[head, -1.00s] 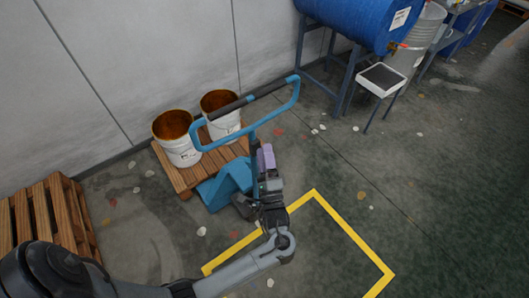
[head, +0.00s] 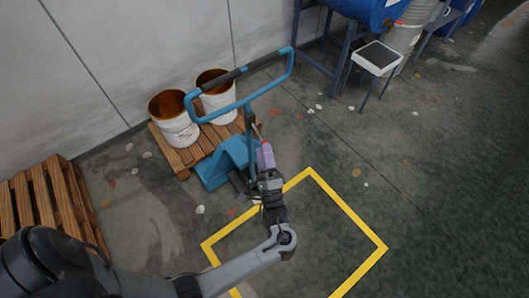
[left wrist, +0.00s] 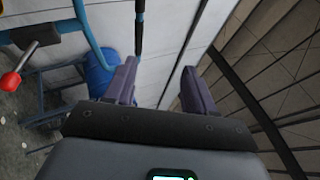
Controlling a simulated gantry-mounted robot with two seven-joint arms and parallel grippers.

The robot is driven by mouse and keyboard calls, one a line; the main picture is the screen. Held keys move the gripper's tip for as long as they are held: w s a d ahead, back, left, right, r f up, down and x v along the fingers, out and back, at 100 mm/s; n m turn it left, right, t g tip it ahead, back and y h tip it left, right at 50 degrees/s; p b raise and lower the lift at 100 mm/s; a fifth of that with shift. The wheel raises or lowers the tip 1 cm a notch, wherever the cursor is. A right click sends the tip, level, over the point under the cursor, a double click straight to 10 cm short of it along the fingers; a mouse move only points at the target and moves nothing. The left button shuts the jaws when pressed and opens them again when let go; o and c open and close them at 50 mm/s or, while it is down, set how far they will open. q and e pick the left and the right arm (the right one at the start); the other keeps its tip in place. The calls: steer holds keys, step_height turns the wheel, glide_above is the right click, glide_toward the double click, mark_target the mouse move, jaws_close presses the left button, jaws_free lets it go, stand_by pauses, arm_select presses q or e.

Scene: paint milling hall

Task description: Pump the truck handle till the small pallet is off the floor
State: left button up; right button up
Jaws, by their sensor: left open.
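The blue pallet truck (head: 226,160) stands against the small wooden pallet (head: 183,155) by the wall; its forks are hidden. I cannot tell whether the pallet touches the floor. The truck handle (head: 235,104) is a blue loop with black grips on its top bar, upright on a dark shaft. In the left wrist view the handle's blue frame (left wrist: 84,22) and a red-knobbed lever (left wrist: 11,80) show at left. My left gripper (head: 264,150) has purple fingers, below and right of the loop beside the shaft. The fingers (left wrist: 158,85) stand apart with nothing between them.
Two white buckets (head: 178,131) (head: 219,103) with brown contents stand on the small pallet. Another wooden pallet (head: 48,208) is at left. A blue drum on a stand (head: 365,10) and a small table (head: 378,57) are at upper right.

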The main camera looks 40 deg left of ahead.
arm_select(q)
steer(key=s+a+f+h, duration=0.7)
steer(key=s+f, duration=0.1)
steer(key=s+d+n+g+h, duration=0.3)
steer(key=d+g+h, duration=0.1)
steer(key=d+h, duration=0.6)
steer(key=s+d+n+g+h, duration=0.1)
steer(key=s+d+n+g, duration=0.3)
steer(key=s+g, duration=0.45)
step_height(320, 180, up, 20)
steer(key=s+n+t+p, duration=0.1)
steer(key=t+p, duration=0.1)
steer(key=p, duration=1.7)
steer(key=shift+a, duration=0.2)
